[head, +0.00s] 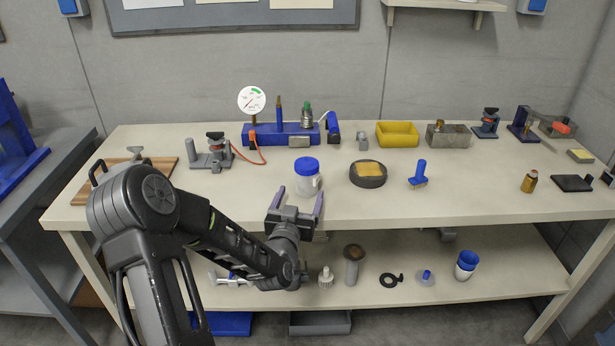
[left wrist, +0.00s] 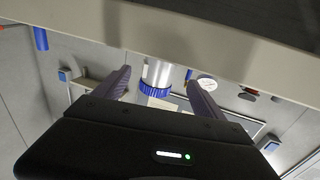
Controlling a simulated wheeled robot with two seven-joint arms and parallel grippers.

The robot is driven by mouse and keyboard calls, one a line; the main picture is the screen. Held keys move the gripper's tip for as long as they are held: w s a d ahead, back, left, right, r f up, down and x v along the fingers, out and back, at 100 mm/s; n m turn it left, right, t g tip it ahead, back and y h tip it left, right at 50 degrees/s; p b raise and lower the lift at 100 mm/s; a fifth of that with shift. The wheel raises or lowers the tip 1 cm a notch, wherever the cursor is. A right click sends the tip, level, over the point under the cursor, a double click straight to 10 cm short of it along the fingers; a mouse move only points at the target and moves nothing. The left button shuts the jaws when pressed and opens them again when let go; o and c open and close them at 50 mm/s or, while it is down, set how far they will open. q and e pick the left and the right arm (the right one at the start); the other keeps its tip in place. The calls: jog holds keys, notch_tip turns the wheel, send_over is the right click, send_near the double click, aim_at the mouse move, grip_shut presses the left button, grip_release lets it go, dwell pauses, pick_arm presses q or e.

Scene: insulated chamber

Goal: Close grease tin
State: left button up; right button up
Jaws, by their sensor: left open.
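A white jar with a blue lid (head: 307,178), likely the grease tin, stands upright on the bench top. The lid sits on top; I cannot tell whether it is fully pressed down or screwed shut. My left gripper (head: 298,199) is open and empty at the front side of the jar, its fingers pointing towards it. In the left wrist view the jar (left wrist: 157,73) appears upside down, beyond and between the spread fingertips of the gripper (left wrist: 159,83). No contact shows. My right gripper is not in view.
Right of the jar are a dark round dish (head: 368,181) with a yellow pad and a blue-handled brush (head: 418,174). A blue gauge fixture (head: 265,134) and yellow bin (head: 397,134) stand behind. The bench's front edge (head: 400,219) lies under my gripper; a lower shelf (head: 440,288) holds small parts.

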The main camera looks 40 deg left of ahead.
aim_at(304, 185)
pick_arm(q)
jog(key=shift+x, duration=1.45)
jog(key=shift+f, duration=0.1)
jog(key=shift+w+a+p, duration=0.1)
jog(key=shift+w+p, duration=0.2)
jog(key=shift+p, duration=0.05)
jog(key=shift+p+x, duration=0.5)
jog(key=shift+x, duration=1.7)
grip_shut()
